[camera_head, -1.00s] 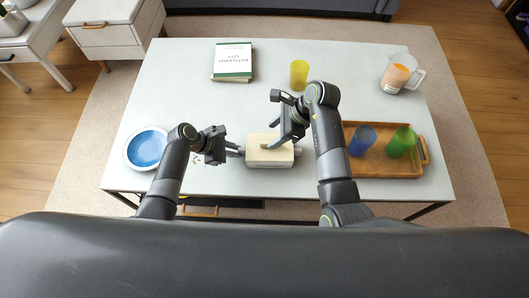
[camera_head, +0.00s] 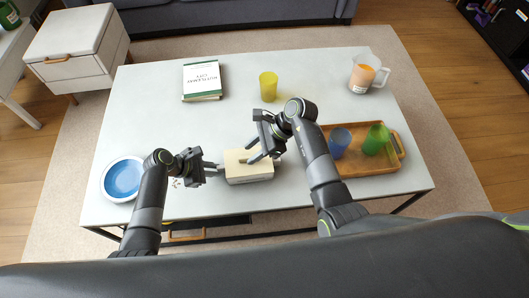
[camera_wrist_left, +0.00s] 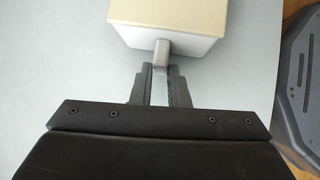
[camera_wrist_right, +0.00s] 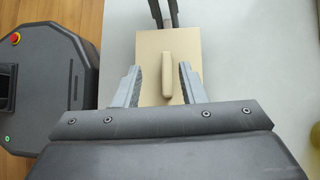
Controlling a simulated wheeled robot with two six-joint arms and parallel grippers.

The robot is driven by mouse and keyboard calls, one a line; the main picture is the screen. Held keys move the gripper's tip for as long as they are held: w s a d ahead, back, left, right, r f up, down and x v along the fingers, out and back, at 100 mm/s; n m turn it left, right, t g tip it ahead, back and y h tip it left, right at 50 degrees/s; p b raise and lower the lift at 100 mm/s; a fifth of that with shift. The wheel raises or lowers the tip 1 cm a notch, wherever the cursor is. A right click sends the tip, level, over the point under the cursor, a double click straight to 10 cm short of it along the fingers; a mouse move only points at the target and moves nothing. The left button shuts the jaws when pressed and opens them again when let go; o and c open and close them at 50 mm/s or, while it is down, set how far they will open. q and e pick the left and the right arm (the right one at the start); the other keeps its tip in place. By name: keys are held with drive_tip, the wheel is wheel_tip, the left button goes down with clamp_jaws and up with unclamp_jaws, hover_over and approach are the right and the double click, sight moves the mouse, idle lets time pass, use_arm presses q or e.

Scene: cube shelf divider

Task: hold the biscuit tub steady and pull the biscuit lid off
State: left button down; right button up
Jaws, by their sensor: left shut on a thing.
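The biscuit tub (camera_head: 250,179) is a white box near the table's front edge. The cream biscuit lid (camera_head: 235,165) is seated on it, with a raised bar handle (camera_wrist_right: 167,80) on top. My left gripper (camera_wrist_left: 161,68) is shut on the tub's grey side handle (camera_wrist_left: 161,50), at the tub's left end in the head view. My right gripper (camera_wrist_right: 160,72) is open above the lid, its fingers apart on either side of the bar handle and not closed on it. In the head view my right gripper (camera_head: 262,145) covers part of the lid.
A blue bowl (camera_head: 122,178) stands to the left. A wooden tray (camera_head: 365,163) with a blue cup (camera_head: 340,141) and a green cup (camera_head: 375,138) is at right. A yellow cup (camera_head: 268,87), a book (camera_head: 202,80) and a jug (camera_head: 364,76) stand farther back.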

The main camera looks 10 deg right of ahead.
sight(248, 157)
drive_tip(key=shift+s+d+f+g+y, duration=0.15)
drive_tip(key=shift+d+f+g+y, duration=0.15)
drive_tip(key=shift+d+f+y, duration=0.65)
drive_tip(key=shift+w+d+y, duration=0.25)
drive_tip(key=shift+d+y, duration=0.7)
drive_tip(key=shift+y, duration=0.3)
drive_tip(key=shift+w+d+t+y, duration=0.2)
drive_tip(key=shift+d+t+y, duration=0.3)
drive_tip(key=shift+d, duration=0.05)
drive_tip(key=x, duration=0.7)
drive_tip(key=shift+a, duration=0.2)
drive_tip(key=shift+f, duration=0.1)
clamp_jaws()
